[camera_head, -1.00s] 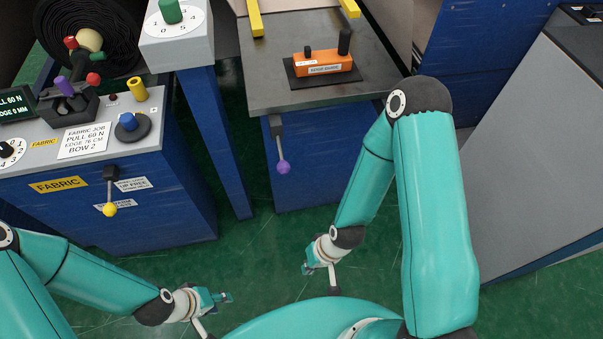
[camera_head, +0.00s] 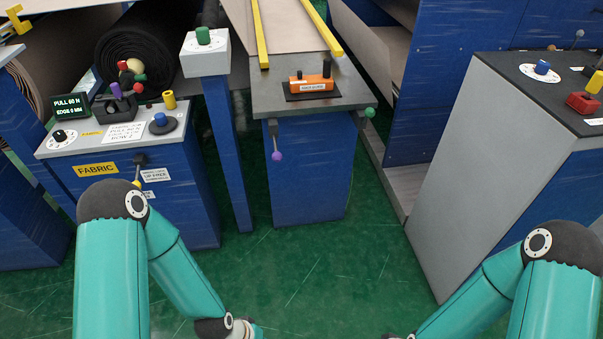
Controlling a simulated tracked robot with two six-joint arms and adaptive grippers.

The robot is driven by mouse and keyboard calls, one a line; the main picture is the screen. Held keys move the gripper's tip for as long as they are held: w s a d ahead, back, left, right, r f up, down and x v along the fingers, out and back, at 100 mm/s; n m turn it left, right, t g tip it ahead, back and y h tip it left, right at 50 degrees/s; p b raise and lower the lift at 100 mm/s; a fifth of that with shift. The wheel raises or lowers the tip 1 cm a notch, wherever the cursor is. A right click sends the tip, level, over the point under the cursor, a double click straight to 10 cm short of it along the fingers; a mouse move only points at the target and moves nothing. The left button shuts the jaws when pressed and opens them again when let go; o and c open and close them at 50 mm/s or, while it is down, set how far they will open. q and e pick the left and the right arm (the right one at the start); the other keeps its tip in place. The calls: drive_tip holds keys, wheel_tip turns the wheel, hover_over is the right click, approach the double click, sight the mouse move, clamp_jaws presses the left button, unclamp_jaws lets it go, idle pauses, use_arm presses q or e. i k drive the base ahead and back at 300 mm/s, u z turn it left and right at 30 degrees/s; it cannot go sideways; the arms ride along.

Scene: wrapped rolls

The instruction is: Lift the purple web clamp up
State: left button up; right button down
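The purple web clamp shows as a lever with a purple ball knob (camera_head: 277,156). It hangs down from a dark pivot at the front left of the grey-topped blue table, with the knob at the lower end. My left arm comes up from the bottom left and bends down again. My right arm is at the bottom right. Both grippers are out of view below the bottom edge, and neither arm is near the purple knob.
A lever with a green knob (camera_head: 369,112) is at the table's right side. An orange block (camera_head: 311,84) sits on the tabletop. The fabric console (camera_head: 120,150) stands left, and a grey cabinet (camera_head: 460,150) stands right. Green floor is clear before the table.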

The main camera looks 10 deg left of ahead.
sight(276, 156)
drive_tip(key=z, duration=0.35)
drive_tip(key=i, duration=1.8)
drive_tip(key=u, duration=0.9)
drive_tip(key=k, duration=0.85)
drive_tip(key=u, duration=0.15)
drive_tip(key=i, duration=0.9)
drive_tip(key=z, duration=0.05)
